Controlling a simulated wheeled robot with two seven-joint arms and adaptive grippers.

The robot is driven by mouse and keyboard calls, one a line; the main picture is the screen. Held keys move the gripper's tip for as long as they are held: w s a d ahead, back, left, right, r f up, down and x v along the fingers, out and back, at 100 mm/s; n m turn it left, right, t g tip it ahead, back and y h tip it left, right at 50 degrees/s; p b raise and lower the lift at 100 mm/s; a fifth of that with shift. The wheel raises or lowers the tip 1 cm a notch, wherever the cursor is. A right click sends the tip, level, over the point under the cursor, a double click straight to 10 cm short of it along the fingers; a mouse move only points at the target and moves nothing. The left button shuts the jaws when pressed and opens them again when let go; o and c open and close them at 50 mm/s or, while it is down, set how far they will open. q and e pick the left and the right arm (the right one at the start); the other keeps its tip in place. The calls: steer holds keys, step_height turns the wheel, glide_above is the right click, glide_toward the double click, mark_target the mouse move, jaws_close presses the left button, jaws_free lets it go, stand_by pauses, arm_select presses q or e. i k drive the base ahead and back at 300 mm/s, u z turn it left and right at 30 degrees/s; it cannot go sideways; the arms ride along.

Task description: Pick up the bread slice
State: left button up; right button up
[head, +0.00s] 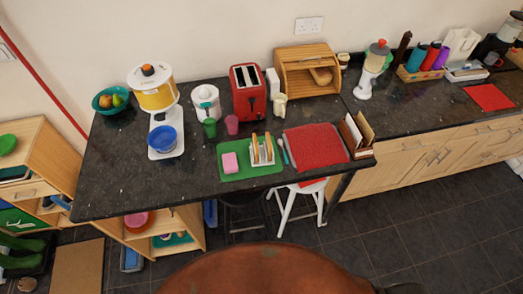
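Several tan bread slices (269,146) appear to stand upright in a white toast rack (262,158), which rests on a green mat (235,172) near the front edge of the dark countertop. The slices are small in view and partly hidden by the rack's dividers. Neither of my grippers is in the head view, and nothing is seen touching the slices.
A pink block (230,162) lies left of the rack, and a teal utensil (285,151) lies right of it. A red mat (316,146) is farther right. Cups (232,124) and a red toaster (248,92) stand behind. The counter's front left is clear.

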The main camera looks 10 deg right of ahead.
mark_target(269, 147)
steer(key=u, duration=0.8)
steer(key=i, duration=0.75)
steer(key=z, duration=1.65)
